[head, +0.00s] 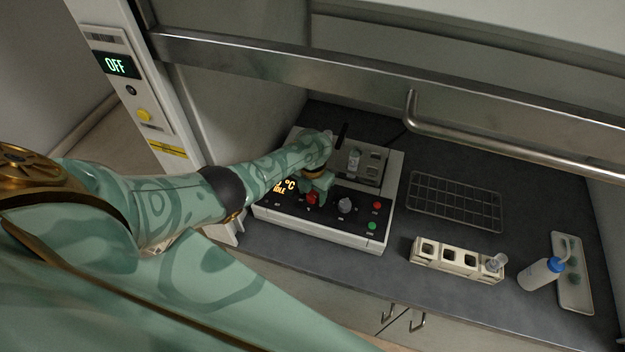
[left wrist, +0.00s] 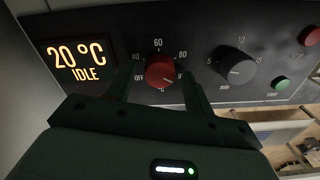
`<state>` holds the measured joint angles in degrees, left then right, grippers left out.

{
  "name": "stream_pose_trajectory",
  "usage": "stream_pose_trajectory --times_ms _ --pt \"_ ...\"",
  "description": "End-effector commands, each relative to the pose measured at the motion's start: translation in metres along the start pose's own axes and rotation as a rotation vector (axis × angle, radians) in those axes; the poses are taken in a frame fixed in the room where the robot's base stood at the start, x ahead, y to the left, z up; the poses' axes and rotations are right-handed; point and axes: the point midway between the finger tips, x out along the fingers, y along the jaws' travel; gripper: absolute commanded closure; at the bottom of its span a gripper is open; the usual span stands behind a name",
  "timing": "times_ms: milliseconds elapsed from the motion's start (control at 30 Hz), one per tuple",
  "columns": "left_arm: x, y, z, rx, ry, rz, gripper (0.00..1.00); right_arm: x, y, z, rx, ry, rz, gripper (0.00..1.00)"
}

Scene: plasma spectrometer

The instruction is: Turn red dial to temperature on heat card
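The red dial (left wrist: 160,69) is on the dark front panel of the heating device (head: 340,238), with OFF, 40, 60 and 80 marked around it. It also shows in the head view (head: 312,199), just below my left gripper (head: 316,187). In the left wrist view my left gripper (left wrist: 160,82) has one finger on each side of the dial, with gaps between; it looks open. The device's display (left wrist: 77,58) reads 20 °C IDLE. I cannot make out a heat card in either view. My right gripper is not in view.
A grey minute dial (left wrist: 236,66), a red button (head: 377,206) and a green button (head: 372,226) sit right of the red dial. A wire rack (head: 455,201), a vial block (head: 456,260), a wash bottle (head: 540,273) and a tray (head: 573,290) stand further right. A metal handle bar (head: 500,160) crosses above.

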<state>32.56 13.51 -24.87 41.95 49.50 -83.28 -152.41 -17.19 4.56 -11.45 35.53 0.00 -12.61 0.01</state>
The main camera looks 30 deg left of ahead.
Motion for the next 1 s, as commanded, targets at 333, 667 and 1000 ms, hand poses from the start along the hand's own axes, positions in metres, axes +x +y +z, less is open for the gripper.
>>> stream_pose_trajectory --times_ms 333,667,1000 --pt "-0.005 0.000 0.001 -0.001 -0.003 0.000 0.44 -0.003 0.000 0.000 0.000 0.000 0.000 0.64" --pt "-0.079 0.001 0.002 0.000 -0.006 0.001 0.44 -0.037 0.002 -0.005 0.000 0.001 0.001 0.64" --pt "-0.151 0.001 0.001 0.000 -0.002 0.001 0.44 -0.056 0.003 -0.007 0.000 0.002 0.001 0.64"
